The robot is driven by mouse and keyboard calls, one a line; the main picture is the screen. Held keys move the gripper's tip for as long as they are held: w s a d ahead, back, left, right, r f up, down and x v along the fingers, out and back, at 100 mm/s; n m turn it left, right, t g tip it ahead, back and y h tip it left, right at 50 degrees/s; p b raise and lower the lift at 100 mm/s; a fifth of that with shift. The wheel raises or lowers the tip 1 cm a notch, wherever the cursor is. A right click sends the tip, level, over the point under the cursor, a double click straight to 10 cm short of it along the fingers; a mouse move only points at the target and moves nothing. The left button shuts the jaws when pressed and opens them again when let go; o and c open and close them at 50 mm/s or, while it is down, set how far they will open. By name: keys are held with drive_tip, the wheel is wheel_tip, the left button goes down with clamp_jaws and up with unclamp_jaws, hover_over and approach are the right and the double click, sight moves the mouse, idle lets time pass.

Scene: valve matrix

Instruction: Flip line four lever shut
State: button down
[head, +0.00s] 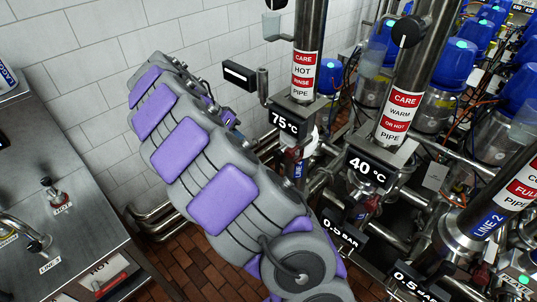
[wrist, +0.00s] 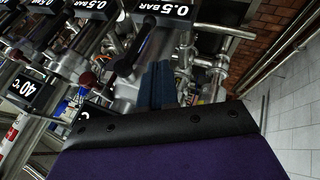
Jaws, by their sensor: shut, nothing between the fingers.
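In the wrist view my gripper (wrist: 158,82) shows as dark blue fingers held together beyond the dark wrist cover, with nothing between them. It points into the pipework. A dark lever with a rounded black end (wrist: 135,48) stands just up and left of the fingers, apart from them in the picture. A dark red knob (wrist: 88,78) is further left. I see no line four label, so I cannot tell which lever belongs to line four. In the head view my purple-padded arm covers the middle, and my gripper is not visible.
Steel pipes with a 75 °C display (head: 285,121), a 40 °C display (head: 367,171) and 0.5 bar displays (head: 341,234) crowd the right. A LINE 2 label (head: 488,225) is on a right-hand pipe. A steel counter (head: 75,215) stands left. Tiled wall lies behind.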

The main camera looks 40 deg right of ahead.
sight(277, 170)
drive_tip(key=s+x, duration=0.1)
drive_tip(key=x, duration=1)
drive_tip(key=shift+s+a+m, duration=0.25)
drive_tip(key=shift+a+m, duration=0.05)
drive_tip(key=shift+a, duration=0.05)
idle(0.5)
